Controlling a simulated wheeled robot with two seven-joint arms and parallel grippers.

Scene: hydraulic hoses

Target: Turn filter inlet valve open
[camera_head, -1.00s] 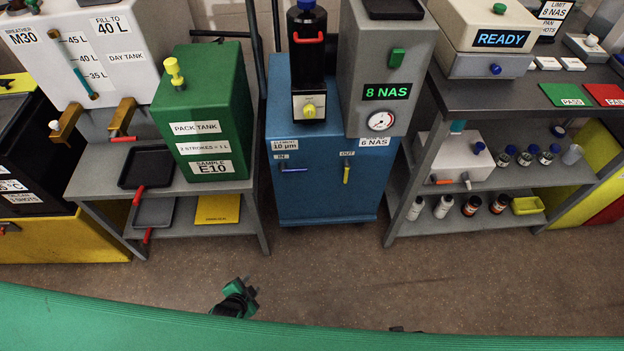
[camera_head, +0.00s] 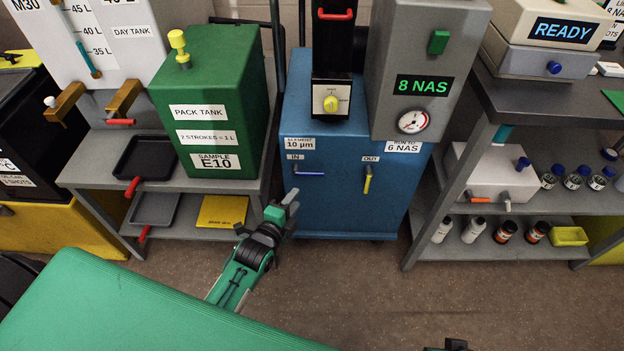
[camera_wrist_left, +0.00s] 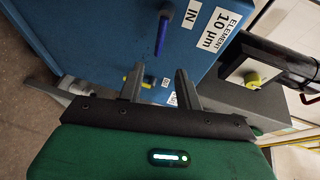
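The blue filter cart (camera_head: 330,212) stands in the middle of the head view. Its IN valve has a blue lever (camera_head: 308,173) lying level under the IN label. Its OUT valve has a yellow lever (camera_head: 367,180) hanging roughly upright. My left gripper (camera_head: 291,201) is in front of the cart's lower left side, below the blue lever. In the left wrist view its two fingers (camera_wrist_left: 159,84) are apart with nothing gripped. The blue lever (camera_wrist_left: 162,32) shows beyond them, clear of both. Only a small dark piece, apparently of my right gripper (camera_head: 455,345), shows at the bottom edge.
A shelf unit with the green pack tank (camera_head: 212,105) stands left of the cart, close to my left arm. A grey bench with shelves (camera_head: 490,190) stands to the right. Above the cart are a black filter with a yellow knob (camera_head: 330,104) and a grey gauge box (camera_head: 415,60). The floor ahead is clear.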

